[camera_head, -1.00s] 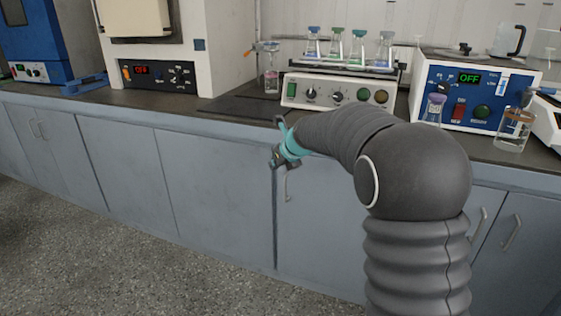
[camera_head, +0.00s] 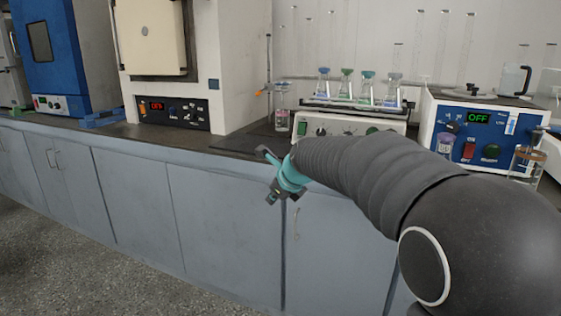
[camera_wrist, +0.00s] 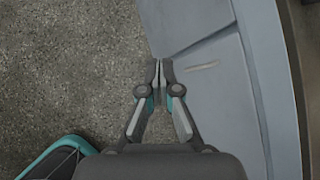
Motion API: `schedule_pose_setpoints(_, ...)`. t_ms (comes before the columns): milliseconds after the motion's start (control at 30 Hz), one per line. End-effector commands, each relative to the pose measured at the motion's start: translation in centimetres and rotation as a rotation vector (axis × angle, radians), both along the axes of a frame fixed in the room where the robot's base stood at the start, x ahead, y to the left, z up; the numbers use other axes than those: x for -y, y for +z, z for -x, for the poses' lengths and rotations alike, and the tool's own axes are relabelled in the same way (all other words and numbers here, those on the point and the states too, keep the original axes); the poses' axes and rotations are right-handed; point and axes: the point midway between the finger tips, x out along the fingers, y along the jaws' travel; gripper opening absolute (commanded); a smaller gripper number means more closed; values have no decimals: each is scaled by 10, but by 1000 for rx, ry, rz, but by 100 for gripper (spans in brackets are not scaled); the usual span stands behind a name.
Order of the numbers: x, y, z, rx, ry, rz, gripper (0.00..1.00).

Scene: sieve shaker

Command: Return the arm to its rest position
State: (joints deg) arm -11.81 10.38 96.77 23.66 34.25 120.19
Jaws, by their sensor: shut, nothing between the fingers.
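My gripper (camera_wrist: 158,78) shows in the wrist view with its two fingers together and nothing between them. It points down over the speckled floor, close to the cabinet front. In the head view my gripper (camera_head: 268,178) hangs at the end of my dark ribbed arm, in front of the grey cabinets (camera_head: 220,222) and just below the bench edge. The teal wrist part shows plainly, but the fingertips are small there. My arm comes in from the lower right and hides part of the cabinets and the bench front.
The dark bench top (camera_head: 232,142) carries a shaker (camera_head: 340,122) with several flasks, a blue-fronted device (camera_head: 482,140) reading OFF, a white oven (camera_head: 155,50) and a blue oven (camera_head: 50,50). A beaker (camera_head: 527,165) stands near the right edge. The floor (camera_head: 120,285) at lower left is clear.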

Motion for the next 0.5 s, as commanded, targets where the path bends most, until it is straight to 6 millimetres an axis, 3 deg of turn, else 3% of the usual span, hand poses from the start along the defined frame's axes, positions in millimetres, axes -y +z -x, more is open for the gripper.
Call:
schedule_pose_setpoints(200, 10, -41, 33, 50, 396, 314, 0)
schedule_pose_setpoints(500, 45, -64, 110, 148, 985, 694, 0)
